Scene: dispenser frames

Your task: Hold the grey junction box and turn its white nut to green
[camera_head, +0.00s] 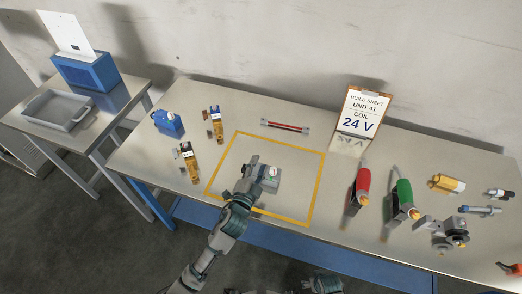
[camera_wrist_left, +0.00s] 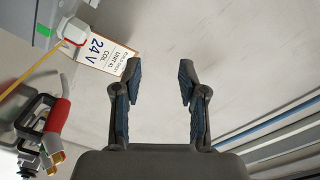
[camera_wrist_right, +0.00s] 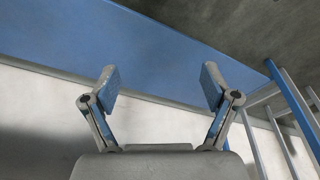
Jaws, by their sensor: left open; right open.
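The grey junction box (camera_head: 266,184) lies inside the yellow outline on the table, partly hidden by my left gripper. Its white nut (camera_head: 273,171) faces up and has some red on it. In the left wrist view the box (camera_wrist_left: 22,12) is cut off at the top left. There the nut (camera_wrist_left: 75,32) shows a red edge, and a green mark (camera_wrist_left: 43,30) sits on the box. My left gripper (camera_head: 253,163) is at the box's left side, open and empty between its fingers (camera_wrist_left: 159,82). My right gripper (camera_wrist_right: 160,82) is open and empty, with a blue surface beyond it.
A red-handled tool (camera_head: 362,184) and a green-handled tool (camera_head: 404,196) lie right of the yellow outline. A build sheet (camera_head: 362,113) reading 24 V stands behind. Small modules (camera_head: 189,160) and a blue part (camera_head: 168,121) lie left. A red rod (camera_head: 285,126) lies behind the box.

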